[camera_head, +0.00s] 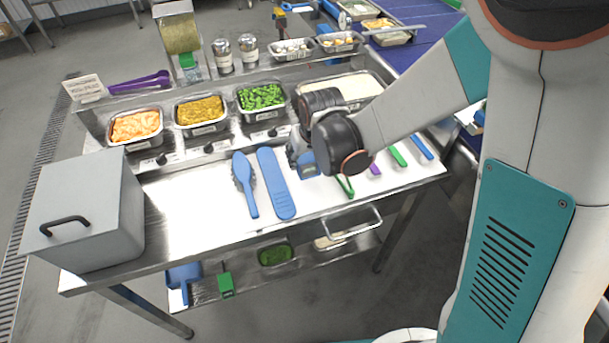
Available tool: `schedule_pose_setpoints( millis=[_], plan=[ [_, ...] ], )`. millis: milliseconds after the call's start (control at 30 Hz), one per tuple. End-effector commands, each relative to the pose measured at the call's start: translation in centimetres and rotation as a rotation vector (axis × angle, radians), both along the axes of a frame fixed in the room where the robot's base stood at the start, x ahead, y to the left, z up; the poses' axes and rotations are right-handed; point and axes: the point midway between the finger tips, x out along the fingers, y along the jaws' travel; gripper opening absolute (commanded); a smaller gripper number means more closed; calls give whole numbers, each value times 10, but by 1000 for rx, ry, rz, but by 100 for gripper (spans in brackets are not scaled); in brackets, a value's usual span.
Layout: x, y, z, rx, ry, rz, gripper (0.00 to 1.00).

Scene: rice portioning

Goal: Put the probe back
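My gripper (297,160) is low over the white board on the steel table, right of the blue paddle-shaped tool. My own wrist and forearm cover most of it, so I cannot see whether its fingers are apart or closed. A small blue object (309,169) shows just under and beside the gripper. It may be the probe or its holder, but it is partly hidden and I cannot tell which, or whether the gripper touches it. No other probe is clearly recognisable.
A blue brush (244,178) and a blue paddle (274,184) lie left of my gripper. Green, purple and blue handles lie to its right. Food pans, including peas (262,97), line the back. A grey lidded box (84,209) stands left. The board's left part is clear.

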Motion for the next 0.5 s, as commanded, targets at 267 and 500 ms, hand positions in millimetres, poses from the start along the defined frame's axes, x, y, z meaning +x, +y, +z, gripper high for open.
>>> schedule_pose_setpoints(
  millis=[267, 500],
  plan=[
    [0, 0, -17, 0, 0, 0, 22],
    [0, 0, -49, 0, 0, 0, 22]
  ],
)
